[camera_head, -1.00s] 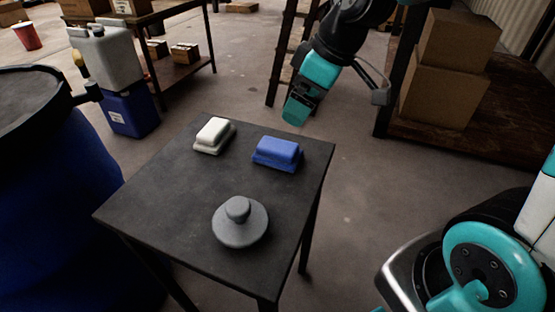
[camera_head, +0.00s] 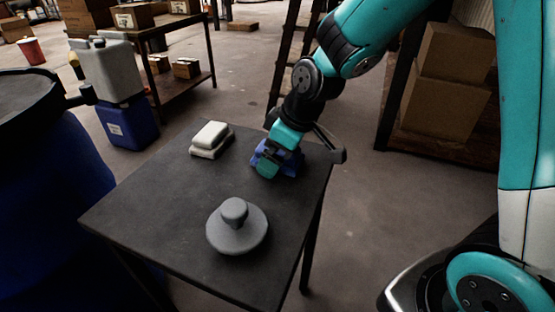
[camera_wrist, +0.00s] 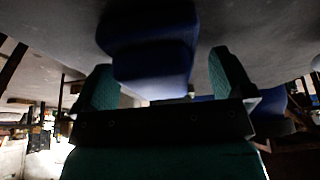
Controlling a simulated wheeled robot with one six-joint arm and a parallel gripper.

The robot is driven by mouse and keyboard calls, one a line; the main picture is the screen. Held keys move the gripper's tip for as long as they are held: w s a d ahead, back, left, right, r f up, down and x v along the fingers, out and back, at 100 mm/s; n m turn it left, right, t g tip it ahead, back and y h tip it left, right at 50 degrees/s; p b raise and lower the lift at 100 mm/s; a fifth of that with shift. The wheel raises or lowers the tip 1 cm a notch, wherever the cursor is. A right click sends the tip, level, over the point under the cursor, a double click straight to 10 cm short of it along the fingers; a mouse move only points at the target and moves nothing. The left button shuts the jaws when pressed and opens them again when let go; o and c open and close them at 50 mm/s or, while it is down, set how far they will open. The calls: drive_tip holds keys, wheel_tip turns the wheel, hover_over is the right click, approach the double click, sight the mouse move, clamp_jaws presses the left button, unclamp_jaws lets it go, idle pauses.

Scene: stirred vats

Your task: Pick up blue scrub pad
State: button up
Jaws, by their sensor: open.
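The blue scrub pad (camera_head: 289,166) lies near the far right edge of the dark table (camera_head: 170,215). My gripper (camera_head: 266,162) is at the pad and hides much of it in the head view. In the wrist view the blue pad (camera_wrist: 150,45) shows ahead of my open gripper (camera_wrist: 165,80), roughly between its two green fingers. The fingers appear apart from the pad's sides. I cannot tell how far the fingertips reach along it.
A white scrub pad (camera_head: 210,139) lies left of the blue one. A grey round lid with a knob (camera_head: 237,230) sits near the table's front. A blue vat (camera_head: 50,190) stands at left. Cardboard boxes (camera_head: 440,85) are at right.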

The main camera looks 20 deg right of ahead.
drive_tip(key=c, duration=1.1)
